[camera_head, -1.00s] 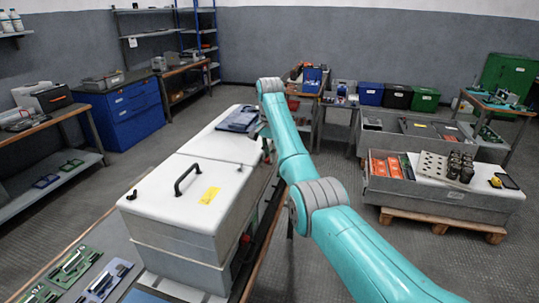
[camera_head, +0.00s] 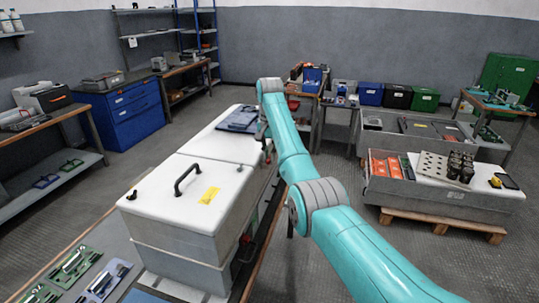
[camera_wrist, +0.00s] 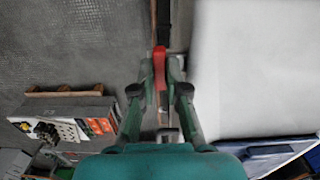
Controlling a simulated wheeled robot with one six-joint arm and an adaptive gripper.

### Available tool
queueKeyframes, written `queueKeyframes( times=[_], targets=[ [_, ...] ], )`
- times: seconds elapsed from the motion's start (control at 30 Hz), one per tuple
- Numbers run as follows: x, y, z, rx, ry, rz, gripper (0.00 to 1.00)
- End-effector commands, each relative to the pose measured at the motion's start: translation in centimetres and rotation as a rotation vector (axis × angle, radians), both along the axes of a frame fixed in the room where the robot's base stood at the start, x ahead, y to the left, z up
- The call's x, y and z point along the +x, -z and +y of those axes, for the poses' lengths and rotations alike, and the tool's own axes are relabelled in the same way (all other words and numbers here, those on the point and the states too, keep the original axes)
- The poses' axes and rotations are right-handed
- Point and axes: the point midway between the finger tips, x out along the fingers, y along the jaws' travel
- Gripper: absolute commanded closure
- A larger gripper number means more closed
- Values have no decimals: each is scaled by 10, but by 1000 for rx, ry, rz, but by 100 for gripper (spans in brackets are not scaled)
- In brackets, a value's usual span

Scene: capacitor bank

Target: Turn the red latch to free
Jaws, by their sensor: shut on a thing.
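The red latch (camera_wrist: 160,66) shows in the wrist view, upright between my fingertips, beside the edge of a white-lidded box. My gripper (camera_wrist: 158,88) is shut on it, with a finger on each side. In the head view, the box with white lids (camera_head: 205,175) stands at centre left.
A black handle (camera_head: 186,177) and a yellow label (camera_head: 209,195) are on the near lid. A blue item (camera_head: 238,118) lies on the far lid. At right, a grey crate (camera_head: 440,198) stands on a wooden pallet (camera_head: 441,225). Open floor lies between box and crate.

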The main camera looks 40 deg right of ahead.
Motion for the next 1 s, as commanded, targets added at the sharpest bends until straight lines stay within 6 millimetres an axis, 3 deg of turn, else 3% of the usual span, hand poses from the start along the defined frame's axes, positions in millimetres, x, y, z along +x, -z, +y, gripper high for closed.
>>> queueKeyframes(
  times=[0.47, 1.0],
  targets=[
    [0, 0, 0, 0, 25, 0, 76],
    [0, 0, 0, 0, 490, 0, 76]
  ],
)
